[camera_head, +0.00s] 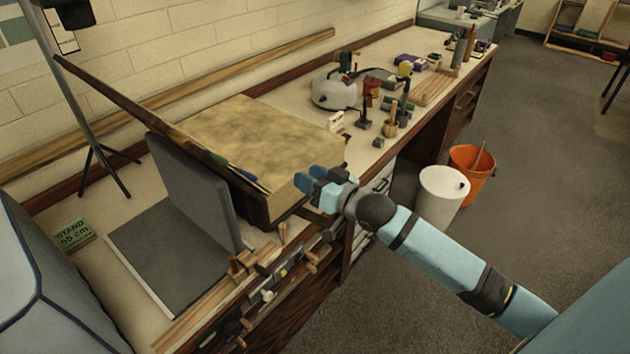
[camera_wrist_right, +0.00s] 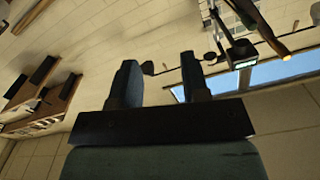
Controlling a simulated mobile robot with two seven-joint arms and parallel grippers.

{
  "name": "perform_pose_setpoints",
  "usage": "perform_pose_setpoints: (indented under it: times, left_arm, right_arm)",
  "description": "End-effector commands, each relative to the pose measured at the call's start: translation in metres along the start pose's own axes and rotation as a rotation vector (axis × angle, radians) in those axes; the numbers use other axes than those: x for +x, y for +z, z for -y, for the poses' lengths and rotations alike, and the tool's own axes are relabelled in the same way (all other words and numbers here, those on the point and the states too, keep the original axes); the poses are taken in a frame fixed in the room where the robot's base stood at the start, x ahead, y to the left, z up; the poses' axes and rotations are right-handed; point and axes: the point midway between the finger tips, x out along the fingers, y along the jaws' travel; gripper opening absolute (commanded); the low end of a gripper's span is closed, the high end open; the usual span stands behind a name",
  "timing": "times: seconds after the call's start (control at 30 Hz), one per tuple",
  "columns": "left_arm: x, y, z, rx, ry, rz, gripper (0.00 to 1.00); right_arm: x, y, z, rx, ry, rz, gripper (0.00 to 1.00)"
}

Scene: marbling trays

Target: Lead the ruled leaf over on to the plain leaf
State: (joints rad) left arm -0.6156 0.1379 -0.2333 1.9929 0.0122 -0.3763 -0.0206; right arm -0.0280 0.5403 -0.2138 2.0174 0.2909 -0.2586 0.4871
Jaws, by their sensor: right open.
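A two-leaf grey board shows in the head view on the left part of the bench. One leaf (camera_head: 165,262) lies flat on the bench top. The other leaf (camera_head: 190,187) stands nearly upright along the flat one's far right side, beside the marbling tray. I cannot make out ruled lines on either, so I cannot tell which is ruled. My right gripper (camera_head: 316,188) is open and empty near the tray's front right corner, well to the right of both leaves and apart from them. Its two fingers (camera_wrist_right: 160,82) show in the wrist view with nothing between them. My left gripper is not in view.
The marbling tray (camera_head: 262,204) with a mottled tan surface stands right of the upright leaf. Wooden tools (camera_head: 262,260) line the bench's front edge. A green sign (camera_head: 73,237) sits at the left. A white bin (camera_head: 441,203) and orange bucket (camera_head: 487,165) stand on the floor.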

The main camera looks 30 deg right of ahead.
Motion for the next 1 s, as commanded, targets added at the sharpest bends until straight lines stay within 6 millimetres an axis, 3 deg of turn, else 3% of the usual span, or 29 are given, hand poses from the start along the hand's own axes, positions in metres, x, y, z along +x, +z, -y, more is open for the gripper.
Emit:
perform_pose_setpoints:
  times: [0.27,0.83,1.0]
  left_arm:
    - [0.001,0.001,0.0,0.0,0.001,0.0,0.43]
    - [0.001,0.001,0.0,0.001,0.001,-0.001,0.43]
    - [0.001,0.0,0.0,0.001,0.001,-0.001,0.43]
  right_arm:
    - [-0.011,0.0,0.0,0.0,0.0,0.0,0.42]
    - [-0.012,0.0,0.0,0.0,0.0,0.0,0.42]
    - [-0.017,0.016,0.003,-0.005,0.011,0.024,0.42]
